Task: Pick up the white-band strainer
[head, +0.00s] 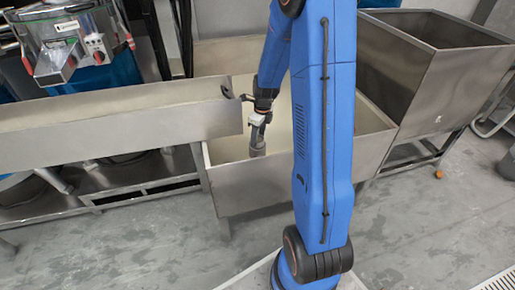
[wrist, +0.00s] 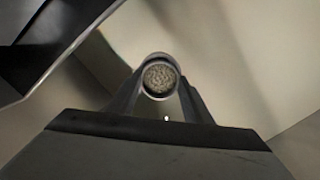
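The strainer (wrist: 161,78) appears end-on in the wrist view as a round tube with a pale rim and a grainy, speckled grey face. I take it for the white-band strainer, though the band itself is not clear. My gripper (wrist: 161,92) has one finger along each side of it, with no visible gap. In the head view my gripper (head: 258,120) points down into the metal basin, with a grey upright tube (head: 257,147) below it. Whether the tube's bottom touches the basin floor is not clear. My blue arm hides part of the basin.
The steel basin (head: 240,188) has walls close around my gripper. A long steel panel (head: 120,125) stands at its left, also dark at the wrist view's upper left. A deep steel hopper (head: 440,75) is at right, and a clear-boxed machine (head: 68,42) at upper left.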

